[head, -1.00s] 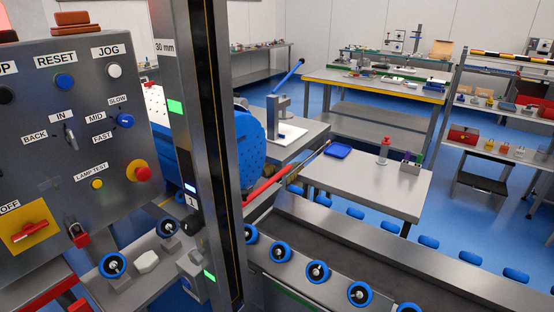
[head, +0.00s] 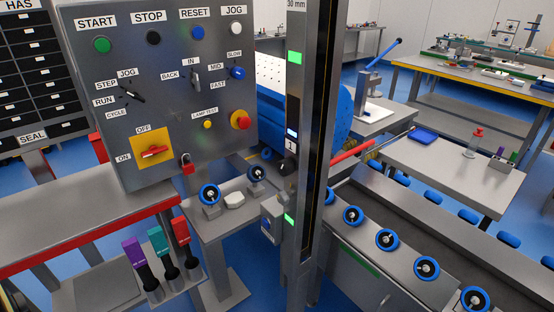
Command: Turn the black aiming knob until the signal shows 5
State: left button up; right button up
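A small white display (head: 291,147) on the tall grey post appears to read 1, though it is tiny. A dark rounded part (head: 286,168) sits just below it at the post; it may be the black aiming knob, but it is too small to tell. Neither of my grippers is in view, so nothing is seen touching the knob or the post.
A control panel (head: 220,75) with buttons and selectors stands left of the post (head: 315,120). A bench (head: 80,215) with a red edge is at the front left. Rollers with blue rims (head: 387,239) line the conveyor at right. Blue floor shows between.

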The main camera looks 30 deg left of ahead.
aim_at(285, 167)
jog(key=z, duration=0.1)
jog(key=k, duration=0.35)
jog(key=u, duration=0.85)
